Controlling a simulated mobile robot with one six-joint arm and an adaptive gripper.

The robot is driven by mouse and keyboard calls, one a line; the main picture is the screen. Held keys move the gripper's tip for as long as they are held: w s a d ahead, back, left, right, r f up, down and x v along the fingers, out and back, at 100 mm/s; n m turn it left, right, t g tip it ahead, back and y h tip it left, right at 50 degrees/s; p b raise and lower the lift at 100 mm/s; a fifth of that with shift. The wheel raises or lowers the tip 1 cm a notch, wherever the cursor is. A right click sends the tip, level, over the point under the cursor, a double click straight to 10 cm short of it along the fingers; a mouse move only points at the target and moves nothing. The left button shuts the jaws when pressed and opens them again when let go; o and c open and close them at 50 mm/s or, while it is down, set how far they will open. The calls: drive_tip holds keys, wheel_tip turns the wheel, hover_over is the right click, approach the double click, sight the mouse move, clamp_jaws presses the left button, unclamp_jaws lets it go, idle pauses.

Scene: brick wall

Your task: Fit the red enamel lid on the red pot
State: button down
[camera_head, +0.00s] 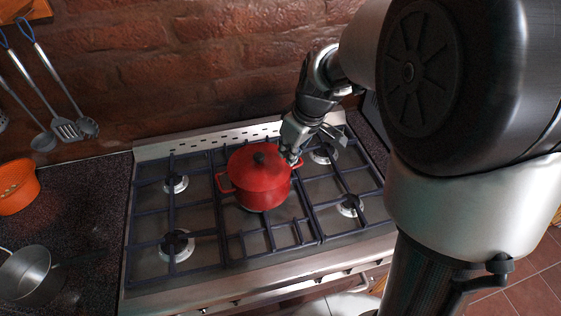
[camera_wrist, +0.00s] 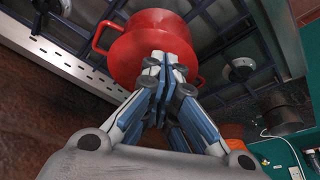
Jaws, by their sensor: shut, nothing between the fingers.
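The red pot (camera_head: 262,196) stands on the middle of the gas hob, with a loop handle on each side. The red lid (camera_head: 248,172) with its dark knob lies over the pot's mouth and looks level; I cannot tell whether it is fully seated. My gripper (camera_head: 291,160) is at the pot's right side, close to the right handle. In the wrist view the shut, empty fingers (camera_wrist: 164,62) are in front of the red pot (camera_wrist: 130,55) and hide part of it. Whether they touch the pot is unclear.
The hob (camera_head: 145,225) has dark grates and several burners around the pot. A steel saucepan (camera_head: 30,272) and an orange colander (camera_head: 16,186) are on the left counter. Utensils (camera_head: 66,128) hang on the brick wall behind. The front grates are clear.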

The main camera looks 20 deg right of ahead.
sight(263, 166)
drive_tip(key=b+x, duration=0.2)
drive_tip(key=x, duration=0.7)
drive_tip(key=shift+a+f, duration=0.1)
drive_tip(key=shift+f, duration=0.25)
drive_tip(key=w+a, duration=0.1)
drive_tip(key=w, duration=0.2)
drive_tip(key=shift+a+f, duration=0.1)
drive_tip(key=shift+a, duration=0.3)
drive_tip(key=shift+w+a, duration=0.2)
drive_tip(key=shift+w, duration=0.1)
drive_tip(key=shift+w+a, duration=0.6)
drive_tip(key=shift+w, duration=0.35)
drive_tip(key=shift+s+d, duration=0.1)
drive_tip(key=shift+s, duration=0.1)
